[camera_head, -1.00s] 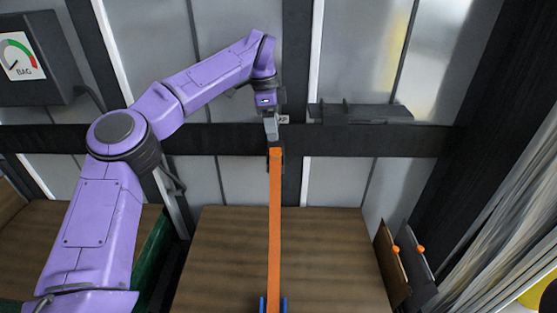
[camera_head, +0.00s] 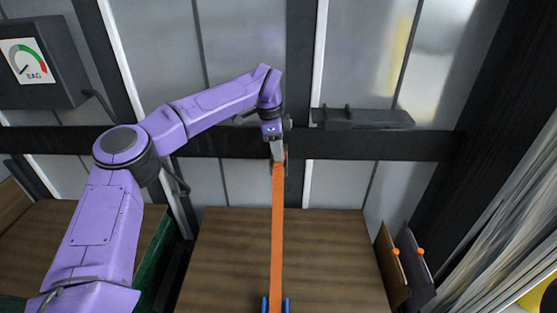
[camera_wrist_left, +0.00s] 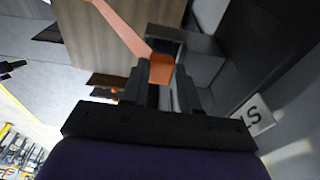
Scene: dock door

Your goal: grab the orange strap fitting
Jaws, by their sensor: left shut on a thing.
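The orange strap (camera_head: 277,230) runs up over the brown box in the head view, to its upper end at my left gripper. My left gripper (camera_head: 278,155) is shut on the strap's upper end, the orange strap fitting (camera_head: 279,168), in front of the dark rail. In the left wrist view the orange fitting (camera_wrist_left: 161,70) sits between the fingers of the left gripper (camera_wrist_left: 160,88), with the strap trailing to the upper left. A grey block-like part is just beyond the fitting there. My right gripper is not in view.
A brown box (camera_head: 225,250) stands below, with blue pieces (camera_head: 286,305) beside the strap. A dark rail (camera_head: 370,145) crosses the wall, with a grey shelf-like part (camera_head: 362,117) above it. A gauge box (camera_head: 35,60) hangs upper left; pale sheeting (camera_head: 480,250) is at right.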

